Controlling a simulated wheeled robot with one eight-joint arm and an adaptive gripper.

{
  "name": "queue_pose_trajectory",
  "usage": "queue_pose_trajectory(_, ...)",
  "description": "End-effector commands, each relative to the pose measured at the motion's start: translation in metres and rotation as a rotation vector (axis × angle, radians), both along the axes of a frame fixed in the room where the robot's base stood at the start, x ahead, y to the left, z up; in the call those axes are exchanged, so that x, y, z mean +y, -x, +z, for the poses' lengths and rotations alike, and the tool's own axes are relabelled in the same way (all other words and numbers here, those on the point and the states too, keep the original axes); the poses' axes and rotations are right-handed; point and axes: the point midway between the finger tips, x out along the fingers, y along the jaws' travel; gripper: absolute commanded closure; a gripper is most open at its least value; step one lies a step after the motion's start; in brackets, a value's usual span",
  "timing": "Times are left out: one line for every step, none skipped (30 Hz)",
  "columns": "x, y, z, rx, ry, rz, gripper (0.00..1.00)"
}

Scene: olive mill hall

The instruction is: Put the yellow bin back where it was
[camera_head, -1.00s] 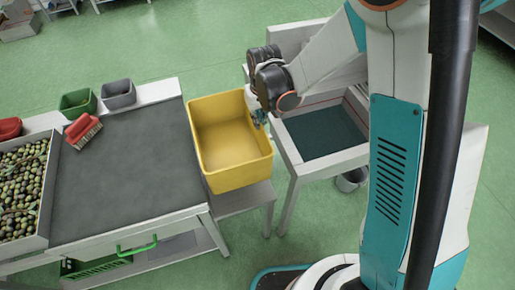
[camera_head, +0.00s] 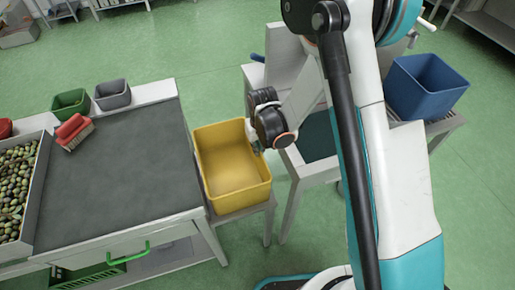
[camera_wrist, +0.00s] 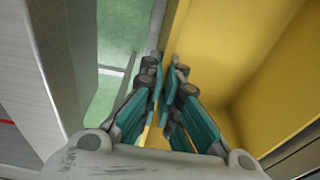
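The yellow bin (camera_head: 232,199) is upright and looks empty, over a small grey stand (camera_head: 250,210) beside the worktable. I cannot tell whether its base rests on the stand or hangs just above it. My gripper (camera_head: 256,147) is at the bin's right wall. In the wrist view my gripper (camera_wrist: 165,72) has its fingers close together at the wall's edge, one on each side, closed on it. The bin (camera_wrist: 215,60) fills the right of that view.
The worktable (camera_head: 125,165) on the left holds an olive tray (camera_head: 40,190), a red brush (camera_head: 75,132), and green (camera_head: 71,103) and grey (camera_head: 112,95) bins. A blue bin (camera_head: 427,88) stands on a rack at the right.

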Motion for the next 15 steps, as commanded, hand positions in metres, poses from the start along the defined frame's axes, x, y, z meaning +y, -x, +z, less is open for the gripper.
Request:
queue_pose_trajectory(0.0000, 0.0002, 0.0006, 0.000, 0.000, 0.000, 1.00)
queue_pose_trajectory(0.0000, 0.0001, 0.0011, 0.000, 0.000, 0.000, 1.00)
queue_pose_trajectory(0.0000, 0.0003, 0.0013, 0.000, 0.000, 0.000, 1.00)
queue_pose_trajectory(0.0000, 0.0003, 0.0014, 0.000, 0.000, 0.000, 1.00)
queue_pose_trajectory(0.0000, 0.0002, 0.0014, 0.000, 0.000, 0.000, 1.00)
queue_pose_trajectory(0.0000, 0.0002, 0.0010, 0.000, 0.000, 0.000, 1.00)
queue_pose_trajectory(0.0001, 0.0002, 0.0003, 0.000, 0.000, 0.000, 1.00)
queue_pose_trajectory(0.0000, 0.0002, -0.0007, 0.000, 0.000, 0.000, 1.00)
queue_pose_trajectory(0.0001, 0.0003, -0.0021, 0.000, 0.000, 0.000, 1.00)
queue_pose_trajectory(0.0000, 0.0002, -0.0024, 0.000, 0.000, 0.000, 0.95)
queue_pose_trajectory(0.0000, 0.0002, -0.0016, 0.000, 0.000, 0.000, 0.88)
queue_pose_trajectory(0.0000, 0.0002, -0.0013, 0.000, 0.000, 0.000, 0.79)
queue_pose_trajectory(0.0000, 0.0002, -0.0012, 0.000, 0.000, 0.000, 0.75)
queue_pose_trajectory(0.0000, 0.0002, -0.0012, 0.000, 0.000, 0.000, 0.75)
queue_pose_trajectory(0.0000, 0.0002, -0.0012, 0.000, 0.000, 0.000, 0.75)
